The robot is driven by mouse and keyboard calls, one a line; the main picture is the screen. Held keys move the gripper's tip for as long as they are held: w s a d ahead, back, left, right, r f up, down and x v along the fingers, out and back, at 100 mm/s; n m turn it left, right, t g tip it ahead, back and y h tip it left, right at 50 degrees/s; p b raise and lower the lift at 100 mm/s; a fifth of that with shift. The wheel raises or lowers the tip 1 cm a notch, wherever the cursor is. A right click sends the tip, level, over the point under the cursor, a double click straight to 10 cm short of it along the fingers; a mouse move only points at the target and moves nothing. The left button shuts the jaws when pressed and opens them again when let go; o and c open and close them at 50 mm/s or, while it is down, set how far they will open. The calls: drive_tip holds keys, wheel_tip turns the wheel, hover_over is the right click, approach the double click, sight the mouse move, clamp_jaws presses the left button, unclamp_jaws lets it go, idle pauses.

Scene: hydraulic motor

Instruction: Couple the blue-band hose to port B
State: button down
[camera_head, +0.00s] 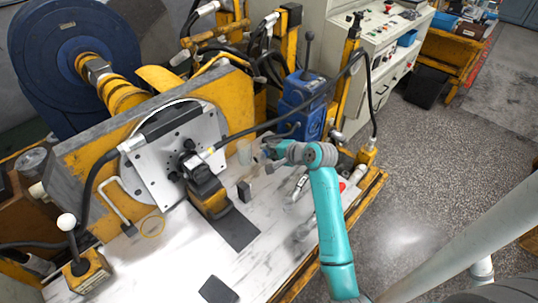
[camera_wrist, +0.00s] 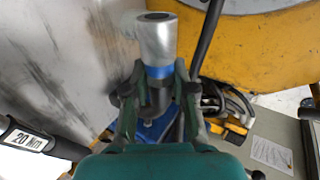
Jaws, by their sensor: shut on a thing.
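My gripper (camera_wrist: 157,80) is shut on the blue-band hose end, whose blue band (camera_wrist: 158,71) shows between the fingers. Its silver metal sleeve (camera_wrist: 157,38) points up in the wrist view, with a dark round opening. In the head view my gripper (camera_head: 266,150) is right of the motor's pale face plate (camera_head: 150,172), with a gap between them. Dark fittings (camera_head: 188,146) sit on the plate; I cannot read which is port B. A black hose with a yellowish end (camera_head: 208,152) reaches the plate there.
A black clamp-like block (camera_head: 205,188) stands before the plate. A blue unit (camera_head: 302,105) and yellow posts stand behind my arm. A tool marked 20 Nm (camera_wrist: 35,140) shows at the wrist view's left. The bench front (camera_head: 180,265) is mostly clear.

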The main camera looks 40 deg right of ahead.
drive_tip(key=shift+r, duration=0.15)
drive_tip(key=w, duration=0.8)
drive_tip(key=shift+a, duration=0.15)
idle(0.6)
drive_tip(key=a, duration=1)
drive_tip(key=shift+s+a, duration=0.2)
drive_tip(key=shift+a, duration=0.2)
idle(0.6)
drive_tip(key=shift+a, duration=1.05)
idle(1.1)
drive_tip(key=c, duration=0.9)
unclamp_jaws()
drive_tip(key=shift+s, duration=0.15)
drive_tip(key=shift+v, duration=3.4)
